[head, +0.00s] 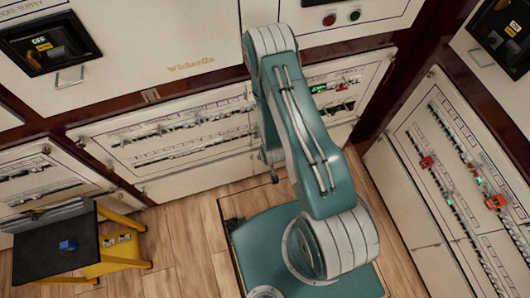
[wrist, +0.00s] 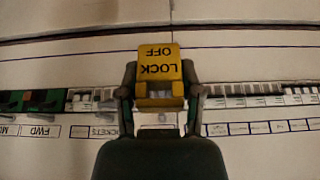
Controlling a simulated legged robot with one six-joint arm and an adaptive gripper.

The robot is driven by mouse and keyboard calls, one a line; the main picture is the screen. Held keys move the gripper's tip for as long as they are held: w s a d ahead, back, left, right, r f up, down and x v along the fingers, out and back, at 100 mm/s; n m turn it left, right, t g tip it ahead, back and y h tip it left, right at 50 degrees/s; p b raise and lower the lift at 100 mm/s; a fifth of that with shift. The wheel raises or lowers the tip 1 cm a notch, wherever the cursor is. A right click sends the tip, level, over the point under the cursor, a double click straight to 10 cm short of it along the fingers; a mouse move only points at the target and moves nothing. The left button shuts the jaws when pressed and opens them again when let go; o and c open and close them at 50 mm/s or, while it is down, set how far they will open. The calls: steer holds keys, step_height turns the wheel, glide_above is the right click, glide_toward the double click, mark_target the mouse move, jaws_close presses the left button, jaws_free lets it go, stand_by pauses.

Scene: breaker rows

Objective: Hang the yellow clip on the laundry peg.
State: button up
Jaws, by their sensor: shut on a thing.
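The yellow clip (wrist: 158,65), printed "LOCK OFF", shows upside down in the wrist view. My gripper (wrist: 160,92) is shut on it, one finger on each side. The clip is in front of a breaker row (wrist: 255,98) and hides part of it; I cannot tell whether it touches the row. Labels below the row read "FWD" and, partly hidden, "...CKETS". I cannot make out a laundry label or peg. In the head view my arm reaches toward the back panels, and the clip is not visible there.
Green breakers (wrist: 40,101) sit left in the wrist row. In the head view, a right-hand panel (head: 413,200) carries red clips (head: 426,162) and an orange-red one (head: 495,201). A yellow step stool (head: 122,252) with a blue object (head: 68,245) stands left. Wooden floor (head: 180,235) is clear between.

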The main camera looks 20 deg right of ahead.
steer(key=shift+w+d, duration=0.1)
steer(key=shift+w, duration=2.8)
steer(key=shift+w+r, duration=0.1)
steer(key=shift+w, duration=1.9)
steer(key=o, duration=1.2)
steer(key=v, duration=1.2)
steer(key=shift+w, duration=0.1)
